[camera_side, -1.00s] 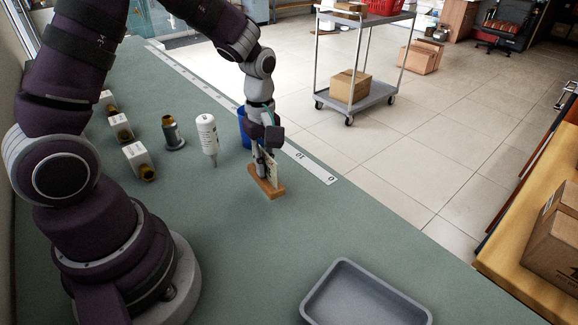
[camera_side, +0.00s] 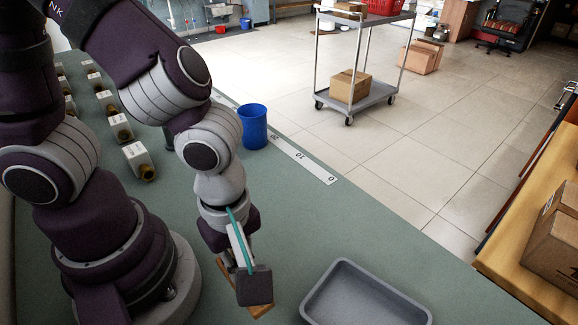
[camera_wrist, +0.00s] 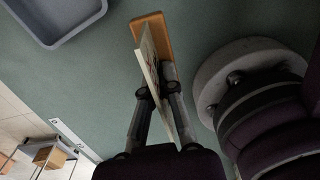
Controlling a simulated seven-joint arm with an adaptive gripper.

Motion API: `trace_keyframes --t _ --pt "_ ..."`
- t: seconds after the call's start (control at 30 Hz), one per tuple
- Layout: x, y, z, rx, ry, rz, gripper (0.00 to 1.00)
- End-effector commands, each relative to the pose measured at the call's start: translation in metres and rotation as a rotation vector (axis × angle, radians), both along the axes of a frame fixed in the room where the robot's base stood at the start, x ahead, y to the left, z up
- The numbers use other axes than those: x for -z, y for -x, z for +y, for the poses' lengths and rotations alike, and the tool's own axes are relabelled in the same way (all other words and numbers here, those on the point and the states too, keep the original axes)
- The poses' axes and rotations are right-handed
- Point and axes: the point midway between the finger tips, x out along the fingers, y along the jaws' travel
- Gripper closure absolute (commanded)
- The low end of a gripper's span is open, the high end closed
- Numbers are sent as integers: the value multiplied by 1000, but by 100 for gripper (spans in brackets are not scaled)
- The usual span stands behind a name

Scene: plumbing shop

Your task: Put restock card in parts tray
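The restock card (camera_wrist: 150,60) is a pale upright panel set in an orange-brown wooden base (camera_wrist: 154,33). My gripper (camera_wrist: 157,92) is shut on the card, with one finger on each side of it. In the side view my gripper (camera_side: 246,275) hides the card, and only parts of the wooden base (camera_side: 260,311) show below it. The parts tray (camera_side: 343,263) is a grey, shallow, empty tray just right of my gripper. The tray also shows at the top left of the wrist view (camera_wrist: 76,35). The card is beside the tray, not over it.
A blue cup (camera_side: 253,126) stands at the bench's far edge by a white ruler strip (camera_side: 312,168). White boxed fittings (camera_side: 138,158) stand in rows at the left, partly behind my arm. The bench between the cup and the tray is clear.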

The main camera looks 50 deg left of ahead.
Motion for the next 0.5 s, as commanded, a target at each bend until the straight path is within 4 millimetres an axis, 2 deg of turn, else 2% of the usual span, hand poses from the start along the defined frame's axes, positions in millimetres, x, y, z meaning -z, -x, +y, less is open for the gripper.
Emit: trace_keyframes --t 0.07,0.13,0.5 --pt "0 0 -9 -3 1 0 100" --pt "2 -10 -21 -7 2 1 100" --pt "13 -80 -94 -9 -1 3 100"
